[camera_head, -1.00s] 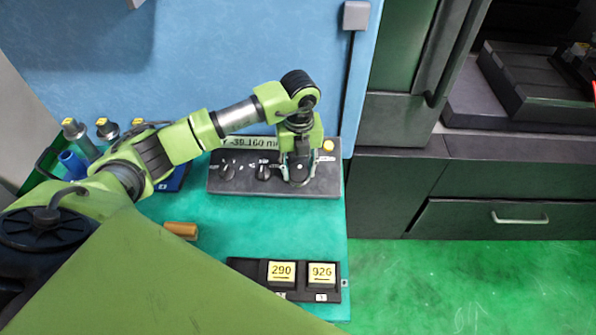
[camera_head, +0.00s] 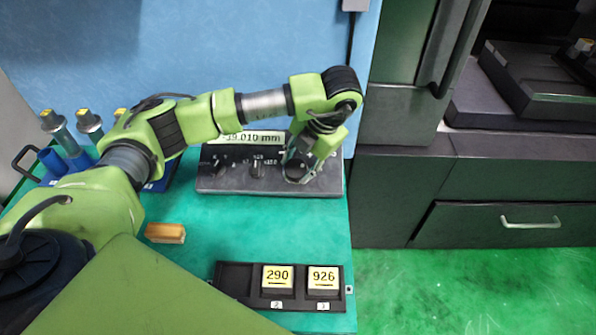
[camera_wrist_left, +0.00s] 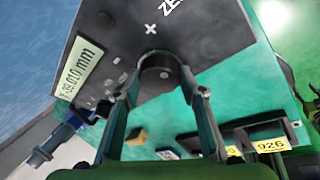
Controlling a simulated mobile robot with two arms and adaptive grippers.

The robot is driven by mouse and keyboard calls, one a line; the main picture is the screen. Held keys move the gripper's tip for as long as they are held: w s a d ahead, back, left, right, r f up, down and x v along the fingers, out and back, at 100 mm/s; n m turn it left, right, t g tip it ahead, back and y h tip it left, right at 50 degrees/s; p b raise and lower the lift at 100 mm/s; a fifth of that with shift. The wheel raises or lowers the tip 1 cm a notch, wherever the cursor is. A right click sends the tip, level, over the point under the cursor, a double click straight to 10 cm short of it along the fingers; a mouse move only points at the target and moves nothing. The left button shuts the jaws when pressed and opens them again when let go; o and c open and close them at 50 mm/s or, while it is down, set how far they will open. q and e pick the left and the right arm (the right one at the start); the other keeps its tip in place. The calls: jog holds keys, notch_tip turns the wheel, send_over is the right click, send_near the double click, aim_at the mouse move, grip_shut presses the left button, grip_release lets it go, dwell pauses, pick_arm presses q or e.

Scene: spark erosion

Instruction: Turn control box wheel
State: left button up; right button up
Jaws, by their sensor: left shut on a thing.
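The control box (camera_head: 228,186) is a dark grey sloped panel on the green bench against the blue wall. Its display (camera_head: 253,138) reads about 39.010 mm; in the left wrist view the display (camera_wrist_left: 80,70) reads Y -39.010 mm. The round dark wheel (camera_wrist_left: 160,72) is on the box's right part; in the head view the wheel (camera_head: 295,172) is partly covered by my gripper. My left gripper (camera_head: 297,168) comes down tilted onto it. In the left wrist view the fingers of my gripper (camera_wrist_left: 160,84) are shut on the wheel's sides. My right gripper is not in view.
Two small knobs (camera_head: 257,169) sit left of the wheel. A wooden block (camera_head: 165,233) lies on the bench. A black tray (camera_head: 235,280) holds blocks marked 290 (camera_head: 278,277) and 926 (camera_head: 323,279). Tool holders (camera_head: 62,130) stand at the left. Bare bench lies before the box.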

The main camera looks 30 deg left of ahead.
pick_arm(q)
jog(key=m+b, duration=0.1)
jog(key=m+y+b, duration=0.1)
jog(key=m+b, duration=0.1)
jog(key=shift+s+f+m+t, duration=0.15)
jog(key=shift+f+m+t, duration=0.15)
jog(key=shift+f, duration=0.05)
jog(key=shift+s+d+r+m+t+y+b, duration=0.1)
jog(key=shift+m+t+y+b, duration=0.45)
jog(key=shift+m+b, duration=1.2)
jog(key=shift+m, duration=0.45)
jog(key=o, duration=1.1)
jog(key=shift+r, duration=0.1)
jog(key=shift+d+r, duration=0.2)
jog(key=shift+r, duration=0.25)
jog(key=v, duration=1.1)
jog(key=shift+s, duration=0.2)
